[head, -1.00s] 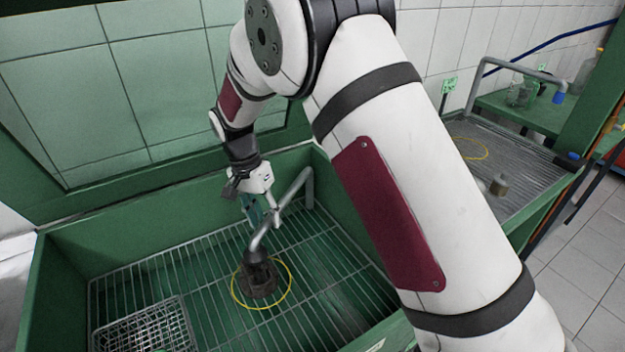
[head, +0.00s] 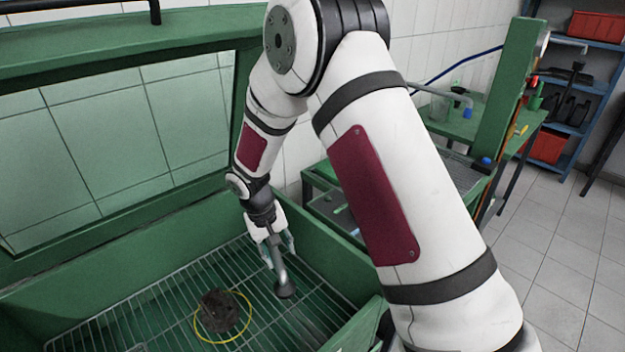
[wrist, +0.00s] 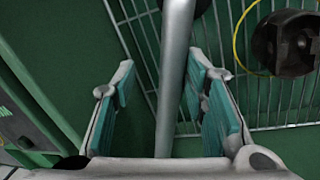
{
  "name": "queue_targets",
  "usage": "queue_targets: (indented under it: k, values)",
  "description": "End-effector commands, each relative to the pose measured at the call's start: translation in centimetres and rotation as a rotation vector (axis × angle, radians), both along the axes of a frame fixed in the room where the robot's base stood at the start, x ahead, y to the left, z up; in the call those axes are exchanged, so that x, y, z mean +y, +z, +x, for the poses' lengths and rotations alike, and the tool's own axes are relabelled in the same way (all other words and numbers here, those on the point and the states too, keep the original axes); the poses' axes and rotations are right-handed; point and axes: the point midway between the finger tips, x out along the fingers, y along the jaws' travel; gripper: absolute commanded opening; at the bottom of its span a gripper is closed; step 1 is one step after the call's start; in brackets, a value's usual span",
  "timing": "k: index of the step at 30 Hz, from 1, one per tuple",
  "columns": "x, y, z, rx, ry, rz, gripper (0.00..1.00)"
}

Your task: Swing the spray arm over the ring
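The spray arm (head: 278,268) is a grey pipe ending in a dark nozzle, over the grate at the right of the wash basin. The yellow ring (head: 196,328) lies on the grate around a dark piston (head: 220,312). The nozzle is to the right of the ring, not over it. My gripper (head: 276,250) is at the pipe. In the wrist view my gripper (wrist: 165,95) has its teal-padded fingers apart, with the pipe (wrist: 175,75) between them, nearer the right pad. A clear gap shows at the left pad. The ring (wrist: 236,40) and piston (wrist: 285,42) are at upper right there.
The green basin wall (head: 335,270) rises close to the right of my gripper. The slatted grate (head: 150,310) is bare to the left of the ring. A second green bench (head: 470,125) stands behind at the right.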

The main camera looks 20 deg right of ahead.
Motion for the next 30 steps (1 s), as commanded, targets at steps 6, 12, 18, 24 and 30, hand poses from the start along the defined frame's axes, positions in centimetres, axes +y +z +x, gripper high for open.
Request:
queue_targets:
  k: [6, 12, 18, 24, 30]
  values:
    - [-4.1, 0.1, 0.3, 0.001, 0.161, 0.001, 0.4]
    - [-7.5, 0.1, 1.4, 0.0, 0.313, 0.001, 0.4]
    - [-6.9, 3.4, 1.5, -0.005, 0.333, -0.001, 0.4]
    - [-6.2, 6.9, 1.2, -0.005, 0.331, -0.002, 0.4]
    - [-5.6, 10.5, 1.0, -0.005, 0.329, -0.002, 0.4]
